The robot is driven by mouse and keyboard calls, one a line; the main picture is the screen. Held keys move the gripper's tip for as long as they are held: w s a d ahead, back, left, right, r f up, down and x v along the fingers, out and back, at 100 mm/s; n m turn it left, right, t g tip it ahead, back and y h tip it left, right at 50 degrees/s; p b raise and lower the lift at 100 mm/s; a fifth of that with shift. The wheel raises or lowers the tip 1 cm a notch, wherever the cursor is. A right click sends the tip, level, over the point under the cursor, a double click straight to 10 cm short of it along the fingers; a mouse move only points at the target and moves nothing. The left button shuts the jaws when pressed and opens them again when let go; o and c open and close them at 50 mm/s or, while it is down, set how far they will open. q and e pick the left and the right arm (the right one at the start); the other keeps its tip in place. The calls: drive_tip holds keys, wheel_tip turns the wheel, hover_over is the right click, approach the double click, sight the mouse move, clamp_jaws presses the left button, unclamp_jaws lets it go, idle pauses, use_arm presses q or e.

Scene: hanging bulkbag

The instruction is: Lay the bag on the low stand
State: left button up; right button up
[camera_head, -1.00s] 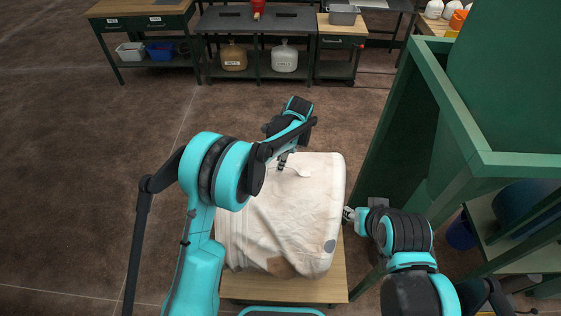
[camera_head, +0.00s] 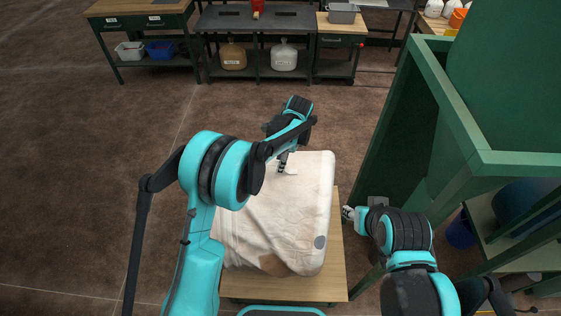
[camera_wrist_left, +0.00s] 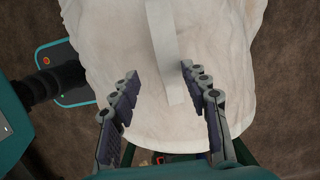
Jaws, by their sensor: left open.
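The cream fabric bag (camera_head: 285,220) lies on the wooden top of the low stand (camera_head: 335,265). A strip of the stand shows along the bag's right side and front. A grey round patch is near the bag's front right corner. My left gripper (camera_head: 284,165) is over the bag's far part, by a pale strap (camera_head: 290,170). In the left wrist view my left gripper (camera_wrist_left: 160,78) is open, with the strap (camera_wrist_left: 166,50) between its spread fingers. My right gripper (camera_head: 347,212) is right of the bag, apart from it; its fingers are too small to read.
A green frame (camera_head: 440,110) stands close on the right, beside my right arm. A blue bucket (camera_head: 461,232) is under it. Workbenches (camera_head: 260,45) with jugs and bins stand at the back. The floor to the left is clear.

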use_arm(q)
drive_tip(key=v, duration=1.2)
drive_tip(key=s+a+r+n+t+h+b, duration=0.1)
drive_tip(key=s+a+r+n, duration=0.3)
drive_tip(key=s+a, duration=0.15)
drive_tip(key=s+a+f+n+t+b, duration=0.1)
drive_tip(key=s+a+f+n+t, duration=0.1)
drive_tip(key=s+a+n, duration=0.2)
drive_tip(key=s+a+f+n+t+h+b, duration=0.1)
drive_tip(key=s+a+n, duration=0.3)
drive_tip(key=s, duration=0.6)
drive_tip(key=s+a+f+n+t+b, duration=0.2)
drive_tip(key=s+a+n+t, duration=0.1)
drive_tip(key=s+n, duration=0.3)
drive_tip(key=shift+s+a+f, duration=0.3)
drive_tip(key=shift+s+a, duration=0.25)
drive_tip(key=shift+s, duration=0.05)
